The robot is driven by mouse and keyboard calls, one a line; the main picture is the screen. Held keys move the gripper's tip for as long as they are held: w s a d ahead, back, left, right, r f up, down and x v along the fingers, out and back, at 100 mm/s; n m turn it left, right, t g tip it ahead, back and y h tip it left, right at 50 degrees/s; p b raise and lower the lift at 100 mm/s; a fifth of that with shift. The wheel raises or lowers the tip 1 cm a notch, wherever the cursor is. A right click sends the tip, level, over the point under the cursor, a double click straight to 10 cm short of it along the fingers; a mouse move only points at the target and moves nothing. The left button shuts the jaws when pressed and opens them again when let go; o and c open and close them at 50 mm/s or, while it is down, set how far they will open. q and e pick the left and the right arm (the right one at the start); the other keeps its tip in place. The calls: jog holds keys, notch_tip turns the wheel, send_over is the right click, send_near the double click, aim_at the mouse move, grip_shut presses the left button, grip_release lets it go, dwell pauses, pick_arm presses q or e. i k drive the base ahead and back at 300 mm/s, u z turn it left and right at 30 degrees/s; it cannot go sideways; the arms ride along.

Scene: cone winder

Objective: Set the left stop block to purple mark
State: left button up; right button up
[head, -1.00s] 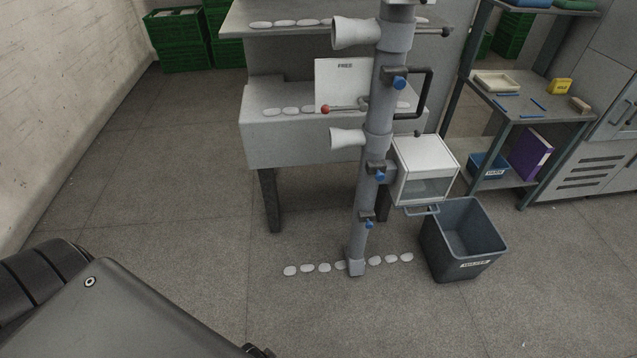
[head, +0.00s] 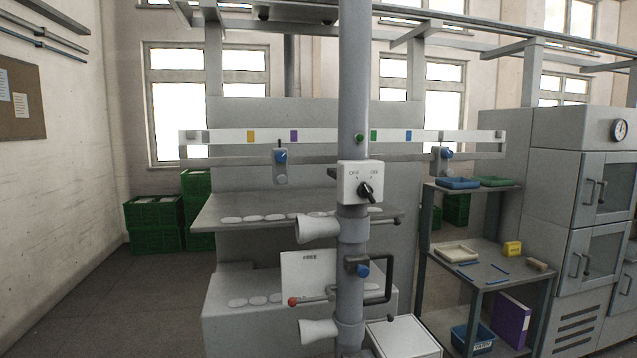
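The left stop block (head: 281,167) is a small grey block with a blue knob and a dark upright pointer. It sits on the horizontal rail (head: 330,158) left of the column. Above it, a white scale strip (head: 222,137) carries yellow, purple, green and blue marks. The purple mark (head: 294,137) is a little right of the block's pointer, and the yellow mark (head: 251,136) is to its left. Neither of my grippers is in view.
The grey column (head: 354,90) stands before the rail and carries a switch box (head: 360,183) and a black handle (head: 384,280). A red-knobbed lever (head: 293,302) sticks out below. Shelves (head: 470,270) and cabinets stand right; green crates (head: 155,222) stand back left.

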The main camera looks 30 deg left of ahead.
aim_at(280, 173)
jog(key=z, duration=2.2)
jog(key=k, duration=1.2)
jog(key=u, duration=1.7)
jog(key=i, duration=0.5)
jog(key=u, duration=0.1)
